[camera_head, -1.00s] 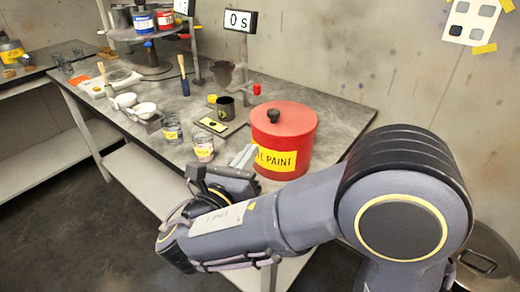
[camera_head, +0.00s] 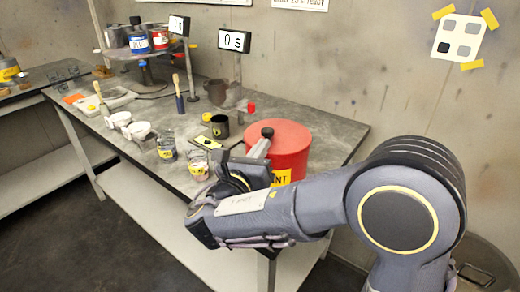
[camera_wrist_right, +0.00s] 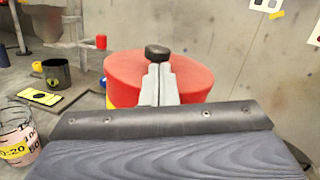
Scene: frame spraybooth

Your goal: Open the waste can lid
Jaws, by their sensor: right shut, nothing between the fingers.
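The waste can (camera_head: 290,155) is a red round can with a yellow label, partly hidden by my right arm. Its red lid (camera_head: 295,134) looks closed and has a black knob (camera_head: 267,132) on top. My right gripper (camera_head: 262,147) is shut and empty, with its grey fingers at the can's left side, just below the knob in the picture. In the right wrist view, the fingers (camera_wrist_right: 160,84) point toward the black knob (camera_wrist_right: 157,51) and overlap its lower edge; I cannot tell whether they touch it. My left gripper is out of view.
A dark mug (camera_head: 220,126), glass jars (camera_head: 197,164) and white bowls (camera_head: 137,130) stand on the bench left of the can. A timer sign (camera_head: 234,40) rises behind. A round metal container (camera_head: 480,265) is at the lower right.

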